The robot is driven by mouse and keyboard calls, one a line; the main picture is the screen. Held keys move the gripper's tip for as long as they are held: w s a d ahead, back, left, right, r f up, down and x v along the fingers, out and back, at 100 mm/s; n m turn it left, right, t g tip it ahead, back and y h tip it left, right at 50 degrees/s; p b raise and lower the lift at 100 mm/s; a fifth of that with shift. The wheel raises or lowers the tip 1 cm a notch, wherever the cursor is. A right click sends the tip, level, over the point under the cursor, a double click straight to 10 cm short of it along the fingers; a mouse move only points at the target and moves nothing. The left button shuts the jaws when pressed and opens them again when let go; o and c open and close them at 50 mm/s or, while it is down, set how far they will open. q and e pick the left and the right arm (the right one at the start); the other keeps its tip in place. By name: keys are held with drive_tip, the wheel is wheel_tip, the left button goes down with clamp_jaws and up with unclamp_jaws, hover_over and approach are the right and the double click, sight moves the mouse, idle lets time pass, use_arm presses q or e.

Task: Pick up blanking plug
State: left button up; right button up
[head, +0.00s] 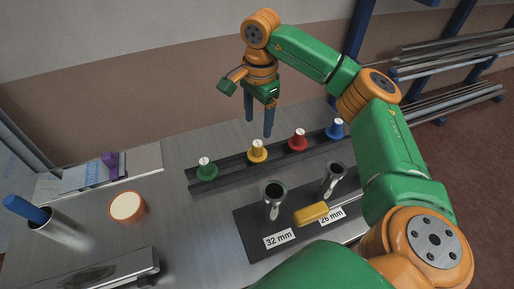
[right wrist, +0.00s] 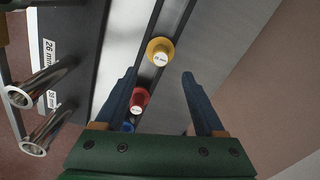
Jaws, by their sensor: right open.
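A row of blanking plugs stands in a dark rail (head: 228,177): green (head: 207,170), yellow (head: 257,152), red (head: 298,140) and blue (head: 336,129), each with a white label on top. My right gripper (head: 259,127) is open and empty, fingers pointing down, above the rail near the yellow plug. In the right wrist view the yellow plug (right wrist: 160,54) shows just beyond and between the fingertips (right wrist: 159,75). The red plug (right wrist: 140,99) and part of the blue one (right wrist: 128,126) appear nearer the gripper base. My left gripper is out of view.
Two metal tubes (head: 273,202) (head: 333,180) stand on a dark board with "32 mm" and "26 mm" labels; a yellow block (head: 311,214) lies between them. At left are an orange-rimmed round container (head: 127,207), a tube with a blue piece (head: 25,209) and a purple item (head: 111,162).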

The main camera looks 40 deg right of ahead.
sight(258, 143)
wheel_tip(258, 143, down, 2)
drive_tip(key=shift+f+b, duration=0.25)
drive_tip(key=shift+b, duration=0.25)
drive_tip(key=f, duration=0.3)
drive_tip(key=f+p, duration=0.1)
drive_tip(key=f, duration=0.2)
drive_tip(key=shift+w+d+f, duration=0.1)
drive_tip(key=shift+w+f, duration=0.1)
drive_tip(key=shift+f, duration=0.1)
clamp_jaws()
